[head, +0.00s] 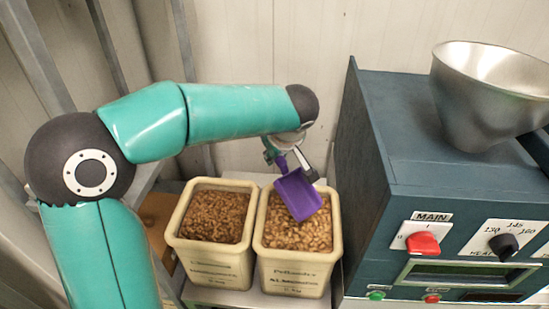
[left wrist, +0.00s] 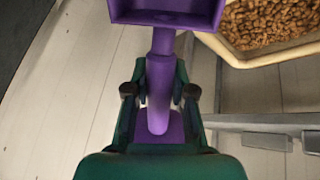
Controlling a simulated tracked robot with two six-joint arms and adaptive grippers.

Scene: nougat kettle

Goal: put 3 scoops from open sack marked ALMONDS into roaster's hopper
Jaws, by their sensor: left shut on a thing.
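My left gripper (head: 290,158) is shut on the handle of a purple scoop (head: 302,196). The handle also shows between the fingers in the left wrist view (left wrist: 159,90). The scoop hangs tilted over the right cream tub (head: 298,270), its visible pan looking empty; I cannot tell whether its tip touches the nuts. That tub is full of pale tan nuts (head: 290,236); its small label seems to begin with "AL". The roaster (head: 365,180) is a dark blue box with a metal hopper (head: 480,100) on top. My right gripper is not in view.
A second cream tub (head: 205,258) with browner nuts stands close on the left; its label is not legible. The roaster's side wall rises just right of the tubs. Its front has a red MAIN switch (head: 423,243) and a black knob (head: 503,246). A pale wall stands behind.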

